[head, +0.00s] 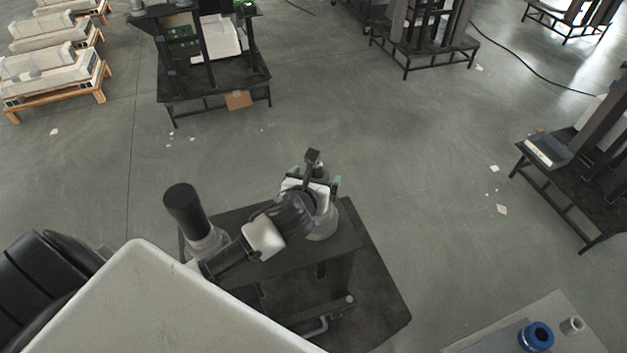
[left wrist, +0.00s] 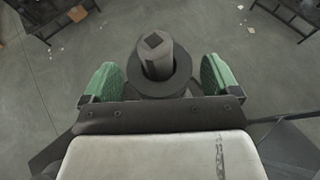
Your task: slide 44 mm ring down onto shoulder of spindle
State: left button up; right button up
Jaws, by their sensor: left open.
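The spindle (left wrist: 155,52) stands between my left gripper's fingers in the left wrist view, a grey post with a dark square end. A dark round collar (left wrist: 178,88) surrounds it lower down; I cannot tell whether this is the 44 mm ring or the spindle's shoulder. My left gripper (left wrist: 158,80) is open, its green pads on either side of the collar with gaps showing. In the head view the left gripper (head: 316,182) is over the dark stand (head: 345,230), and the spindle's dark top (head: 313,156) shows just beyond it. My right gripper is not in view.
A light table (head: 480,338) at the bottom right carries a blue ring-shaped part (head: 536,336) and a small grey cylinder (head: 572,325). Other dark stands (head: 215,85) and pallets (head: 60,95) stand farther off. Open floor lies around the near stand.

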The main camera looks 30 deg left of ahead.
pick_arm(q)
jog(key=b+v, duration=0.2)
jog(key=v, duration=0.8)
jog(key=shift+s+r, duration=0.15)
jog(key=shift+s, duration=0.25)
jog(key=shift+d, duration=0.1)
